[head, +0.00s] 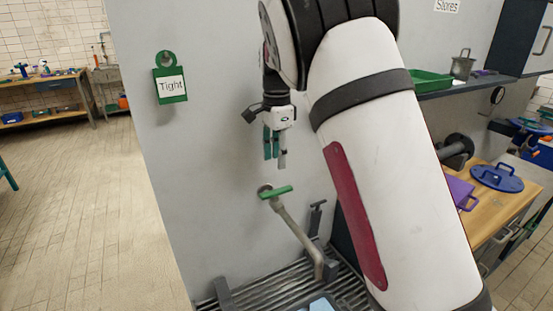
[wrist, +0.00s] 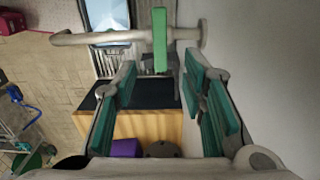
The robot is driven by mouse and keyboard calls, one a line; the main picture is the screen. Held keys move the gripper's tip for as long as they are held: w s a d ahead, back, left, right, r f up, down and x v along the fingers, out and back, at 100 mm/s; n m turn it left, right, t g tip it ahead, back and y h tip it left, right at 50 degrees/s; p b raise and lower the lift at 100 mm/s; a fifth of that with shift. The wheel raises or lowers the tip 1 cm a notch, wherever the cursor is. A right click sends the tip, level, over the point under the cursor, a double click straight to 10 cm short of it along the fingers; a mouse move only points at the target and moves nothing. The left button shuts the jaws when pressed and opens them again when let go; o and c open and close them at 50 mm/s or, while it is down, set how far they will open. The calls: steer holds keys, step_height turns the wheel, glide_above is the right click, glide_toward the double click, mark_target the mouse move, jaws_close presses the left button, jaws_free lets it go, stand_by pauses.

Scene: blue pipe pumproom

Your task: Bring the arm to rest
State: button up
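The green handle (wrist: 160,40) also shows in the wrist view, beyond the fingers, with the tap's pipe crossing the top. My arm covers much of the head view's middle.
A green tag reading "Tight" (head: 171,84) hangs on the wall. A slatted drain grate (head: 285,290) lies below the tap. At right are a shelf with a green tray (head: 430,84) and a wooden bench with a blue lid (head: 497,177). The tiled floor (head: 90,200) at left is clear.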

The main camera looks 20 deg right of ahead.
steer(key=s+r+n+t, duration=0.1)
steer(key=s+r+n, duration=0.25)
steer(key=s, duration=0.55)
steer(key=s+r+n+t+y, duration=0.1)
steer(key=s+r+n, duration=0.25)
steer(key=s, duration=0.45)
steer(key=s+r+n+t, duration=0.2)
steer(key=s+r+n, duration=0.15)
steer(key=s, duration=0.55)
steer(key=s+f+n+t+h, duration=0.1)
steer(key=s+f+n, duration=0.2)
steer(key=s, duration=0.6)
steer(key=n, duration=0.2)
steer(key=shift+s+d+f+n, duration=0.15)
steer(key=shift+s+f+n, duration=0.1)
steer(key=shift+n, duration=0.1)
